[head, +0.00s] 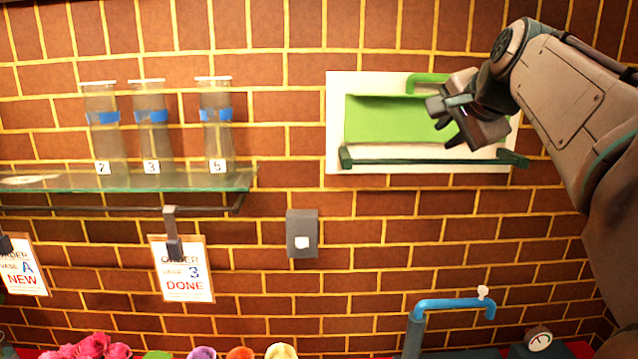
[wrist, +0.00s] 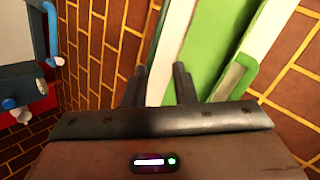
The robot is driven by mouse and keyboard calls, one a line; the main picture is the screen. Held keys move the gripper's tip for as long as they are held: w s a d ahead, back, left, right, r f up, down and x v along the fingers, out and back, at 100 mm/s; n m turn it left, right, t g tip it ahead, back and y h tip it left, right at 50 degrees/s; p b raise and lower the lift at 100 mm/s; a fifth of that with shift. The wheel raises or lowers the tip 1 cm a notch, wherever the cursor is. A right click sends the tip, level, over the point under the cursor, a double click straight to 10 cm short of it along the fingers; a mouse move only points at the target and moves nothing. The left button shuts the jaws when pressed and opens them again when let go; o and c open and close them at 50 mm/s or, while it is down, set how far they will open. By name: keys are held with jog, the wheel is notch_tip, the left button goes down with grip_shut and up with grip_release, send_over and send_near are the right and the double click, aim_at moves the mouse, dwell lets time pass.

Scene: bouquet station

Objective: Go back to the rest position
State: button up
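My gripper (head: 441,113) is raised at the upper right in the head view, in front of a green panel (head: 375,120) in a white frame on the brick wall. In the wrist view its two dark fingers (wrist: 160,84) stand apart with nothing between them. The white frame and green panel show beyond the fingertips. I cannot tell whether the fingers touch the panel. My arm comes in from the right edge.
A glass shelf (head: 215,181) holds three numbered vases (head: 217,140). Order cards (head: 184,275) hang below it. A grey switch box (head: 302,233) is on the wall. A blue tap (head: 455,304) and flowers (head: 95,347) are along the bottom.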

jog(key=s+a+f+n+g, duration=0.2)
jog(key=s+f+n, duration=0.2)
jog(key=s+f, duration=0.4)
jog(key=s+a+f+n+g+b, duration=0.1)
jog(key=s+a+f+n+g, duration=0.2)
jog(key=f, duration=1.3)
jog(key=s+a+f+n+g, duration=0.2)
jog(key=s+f+n, duration=0.4)
jog(key=s+f, duration=0.6)
jog(key=shift+s+a+f+h+b, duration=0.15)
jog(key=shift+s+a+h+b, duration=0.25)
jog(key=shift+s, duration=0.35)
jog(key=shift+a+n, duration=0.15)
jog(key=shift+n, duration=0.15)
